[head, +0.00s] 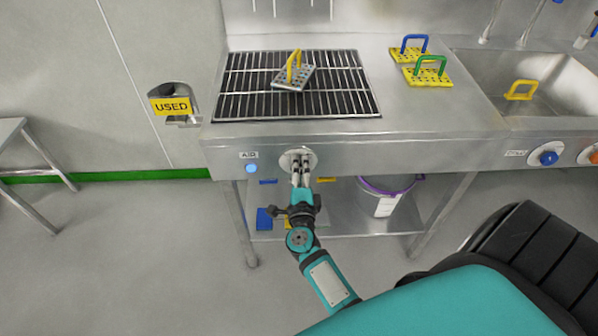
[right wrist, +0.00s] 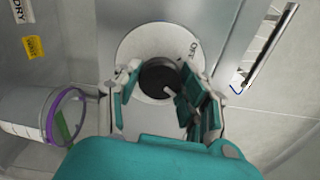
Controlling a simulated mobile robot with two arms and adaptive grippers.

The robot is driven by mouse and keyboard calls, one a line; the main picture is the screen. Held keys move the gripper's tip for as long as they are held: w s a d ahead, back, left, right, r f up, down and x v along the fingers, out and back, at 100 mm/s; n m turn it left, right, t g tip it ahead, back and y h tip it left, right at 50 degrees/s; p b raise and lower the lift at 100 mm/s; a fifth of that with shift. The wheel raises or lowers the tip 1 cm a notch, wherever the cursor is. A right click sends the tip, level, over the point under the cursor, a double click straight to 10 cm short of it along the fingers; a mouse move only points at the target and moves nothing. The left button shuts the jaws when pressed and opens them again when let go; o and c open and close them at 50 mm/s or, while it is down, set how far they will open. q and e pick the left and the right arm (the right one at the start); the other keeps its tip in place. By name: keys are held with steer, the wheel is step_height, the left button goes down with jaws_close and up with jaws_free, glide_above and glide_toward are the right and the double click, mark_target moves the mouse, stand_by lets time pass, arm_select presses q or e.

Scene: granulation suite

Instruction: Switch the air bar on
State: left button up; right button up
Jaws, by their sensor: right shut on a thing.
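The air bar's black knob (right wrist: 158,78) sits on a round white dial plate (right wrist: 130,48) marked OFF, in the right wrist view. In the head view the plate (head: 311,158) is on the steel bench's front, right of the AIR label (head: 248,155). A light blue round button or lamp (head: 252,169) is below that label. My right gripper (head: 299,166) is at the dial and hides most of the knob there. In the right wrist view my right gripper (right wrist: 157,92) has its fingers on both sides of the knob, shut on it. My left gripper is not in view.
A grated drain area (head: 345,95) with a yellow-handled perforated plate (head: 297,78) is above the dial. Two yellow plates (head: 428,77) lie right of it. A blue knob (head: 549,158) is below the sink. A bucket (head: 385,204) stands on the shelf underneath.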

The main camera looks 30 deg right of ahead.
steer(key=shift+f+m+b, duration=0.15)
steer(key=shift+m+b, duration=0.2)
steer(key=shift+m, duration=0.75)
steer(key=o, duration=1.2)
